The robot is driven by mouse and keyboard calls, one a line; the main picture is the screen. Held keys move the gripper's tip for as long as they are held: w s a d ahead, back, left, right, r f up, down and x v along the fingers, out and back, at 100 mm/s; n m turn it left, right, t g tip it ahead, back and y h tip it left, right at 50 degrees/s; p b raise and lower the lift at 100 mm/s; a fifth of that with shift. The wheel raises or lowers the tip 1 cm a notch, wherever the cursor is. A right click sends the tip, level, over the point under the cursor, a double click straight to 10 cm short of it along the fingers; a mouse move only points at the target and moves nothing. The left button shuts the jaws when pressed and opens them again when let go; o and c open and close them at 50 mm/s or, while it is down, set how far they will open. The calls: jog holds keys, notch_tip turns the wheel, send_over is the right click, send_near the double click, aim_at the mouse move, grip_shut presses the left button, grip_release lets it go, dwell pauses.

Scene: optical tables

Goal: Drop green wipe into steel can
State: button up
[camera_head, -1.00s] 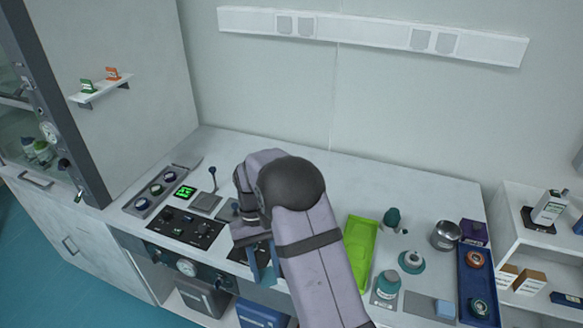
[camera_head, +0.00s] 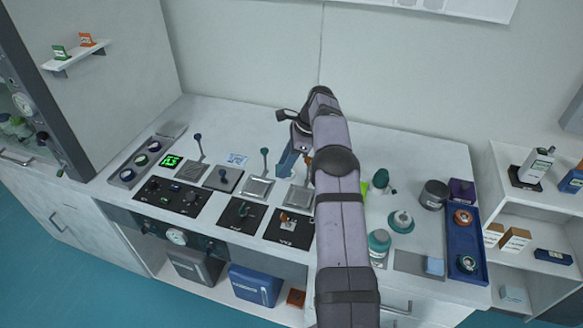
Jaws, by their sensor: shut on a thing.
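My gripper (camera_head: 287,160), with blue fingers, is above the back of the bench near the levers, left of the steel can. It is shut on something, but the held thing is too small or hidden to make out. The steel can (camera_head: 434,196) is a grey cylinder standing upright on the right side of the bench. I cannot make out a green wipe for certain. A bit of bright green (camera_head: 364,189) shows beside my arm, which hides most of it.
Upright levers (camera_head: 264,160) and control panels (camera_head: 172,197) fill the bench's left and middle. A dark green bulb (camera_head: 381,178), a teal-lidded jar (camera_head: 379,246) and a teal round piece (camera_head: 400,221) are left of the can. A blue tray (camera_head: 466,243) and purple box (camera_head: 461,191) are right.

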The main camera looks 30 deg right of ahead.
jog(key=w+d+m+h, duration=0.1)
jog(key=d+m, duration=0.2)
jog(key=w+d+r+m+t+h, duration=0.1)
jog(key=d+m, duration=0.2)
jog(key=w+d+m+t+h+b, duration=0.1)
jog(key=d+m, duration=0.2)
jog(key=shift+w+d+r+m, duration=0.15)
jog(key=shift+d+m, duration=0.25)
jog(key=d+f+m+h+b, duration=0.2)
jog(key=d+m+h, duration=0.1)
jog(key=d+m, duration=0.4)
jog(key=shift+m+b, duration=0.4)
notch_tip(320, 180, down, 5)
jog(key=shift+f+b, duration=0.15)
jog(key=shift+b, duration=0.65)
jog(key=shift+f+p, duration=0.7)
jog(key=shift+f, duration=1.6)
jog(key=shift+f, duration=0.1)
jog(key=o, duration=0.6)
jog(key=shift+f, duration=0.1)
jog(key=shift+o, duration=0.7)
